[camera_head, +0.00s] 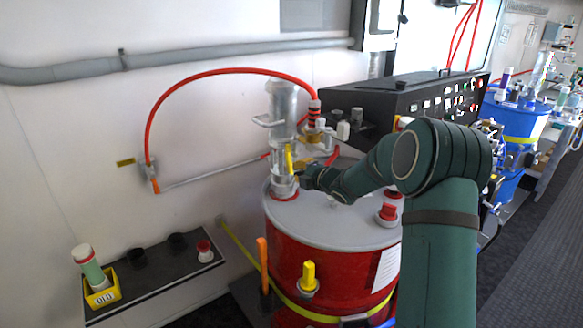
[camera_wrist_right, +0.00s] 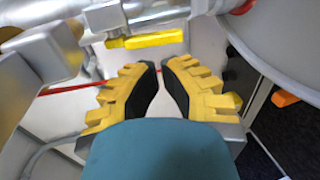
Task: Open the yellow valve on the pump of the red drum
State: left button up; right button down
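The red drum (camera_head: 325,255) has a grey lid with a metal pump (camera_head: 283,115) standing upright on it. The yellow valve handle (camera_head: 289,158) is on the pump's side and looks roughly upright in the head view. In the right wrist view the yellow valve handle (camera_wrist_right: 148,40) lies across the picture, just beyond the fingertips. My right gripper (camera_head: 301,170) is beside the pump, close to the handle. In the right wrist view its yellow-and-black fingers (camera_wrist_right: 161,68) are a little apart with nothing between them, apart from the handle. My left gripper is not in view.
A black control panel (camera_head: 410,100) stands behind the drum. Another yellow handle (camera_head: 308,277) is on the drum's front, beside an orange one (camera_head: 262,262). A shelf (camera_head: 150,272) is at left.

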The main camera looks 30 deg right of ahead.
aim_at(289, 159)
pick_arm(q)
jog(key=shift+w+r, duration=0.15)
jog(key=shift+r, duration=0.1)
pick_arm(e)
jog(key=shift+x, duration=2.3)
pick_arm(q)
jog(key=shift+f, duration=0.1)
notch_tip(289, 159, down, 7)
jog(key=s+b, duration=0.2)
jog(key=b, duration=0.5)
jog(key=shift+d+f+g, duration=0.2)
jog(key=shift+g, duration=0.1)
pick_arm(e)
jog(key=shift+w+a+f+t, duration=0.1)
jog(key=shift+w+f+t, duration=0.35)
jog(key=shift+w+t, duration=0.25)
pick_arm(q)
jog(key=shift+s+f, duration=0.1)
pick_arm(e)
jog(key=shift+s, duration=0.1)
